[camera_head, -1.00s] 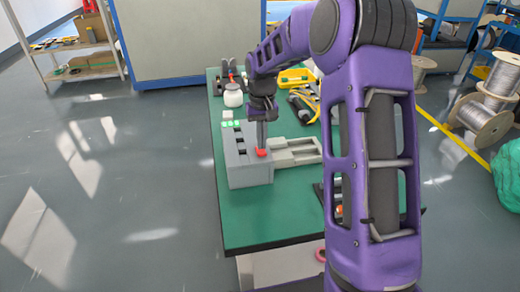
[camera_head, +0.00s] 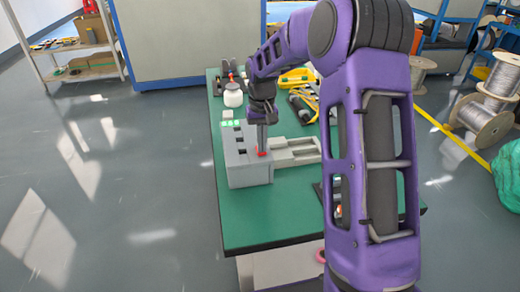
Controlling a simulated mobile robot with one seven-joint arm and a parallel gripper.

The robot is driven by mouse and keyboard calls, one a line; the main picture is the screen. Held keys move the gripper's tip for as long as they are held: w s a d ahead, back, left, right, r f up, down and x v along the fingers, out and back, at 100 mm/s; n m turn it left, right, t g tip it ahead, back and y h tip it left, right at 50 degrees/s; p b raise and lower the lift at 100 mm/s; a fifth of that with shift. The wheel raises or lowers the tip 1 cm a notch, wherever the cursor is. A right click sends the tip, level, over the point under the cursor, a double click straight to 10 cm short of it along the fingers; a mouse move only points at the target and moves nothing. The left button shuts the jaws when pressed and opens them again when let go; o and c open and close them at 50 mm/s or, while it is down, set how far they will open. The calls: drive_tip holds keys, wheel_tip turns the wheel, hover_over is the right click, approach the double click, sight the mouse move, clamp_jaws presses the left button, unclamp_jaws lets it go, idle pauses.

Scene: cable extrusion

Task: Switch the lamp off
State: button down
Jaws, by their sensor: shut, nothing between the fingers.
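A grey box (camera_head: 250,174) stands on the green table top. Several small green patches (camera_head: 231,123) show bright on its far left part; I cannot tell for sure whether these are the lamp. A small red part (camera_head: 263,154) sits at the box's front right top edge. My gripper (camera_head: 262,149) points straight down, shut and empty, with its tips right at the red part. I cannot tell whether they press on it. The tips partly cover the red part.
A light grey slotted fixture (camera_head: 295,151) adjoins the box on the right. Behind stand a white jar (camera_head: 233,95) and a yellow tray (camera_head: 297,77), with tools (camera_head: 303,105) nearby. The front of the green table (camera_head: 265,217) is clear.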

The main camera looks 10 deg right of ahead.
drive_tip(key=shift+f, duration=0.25)
drive_tip(key=shift+r+p, duration=2.65)
drive_tip(key=shift+r, duration=0.85)
